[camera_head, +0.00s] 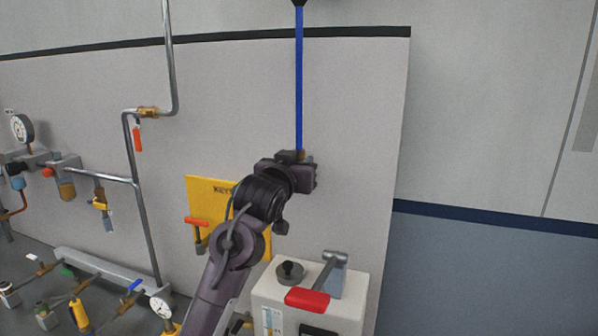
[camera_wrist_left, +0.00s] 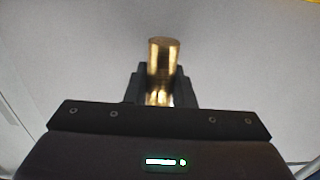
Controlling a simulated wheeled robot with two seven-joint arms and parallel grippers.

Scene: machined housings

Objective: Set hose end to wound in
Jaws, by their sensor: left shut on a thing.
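The blue hose (camera_head: 299,85) hangs straight down from a dark fitting (camera_head: 299,2) at the top edge of the head view. Its lower end meets my left gripper (camera_head: 297,157), which is in front of the grey wall panel. In the left wrist view a brass hose end (camera_wrist_left: 163,58) stands between the dark fingers of my left gripper (camera_wrist_left: 160,88), which are shut on it. In the head view the gripper hides most of this hose end. My right gripper is in neither view.
A yellow board (camera_head: 205,195) is left of the arm. Pipes (camera_head: 140,200), valves and gauges (camera_head: 22,127) fill the left side. The panel right of the hose is clear.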

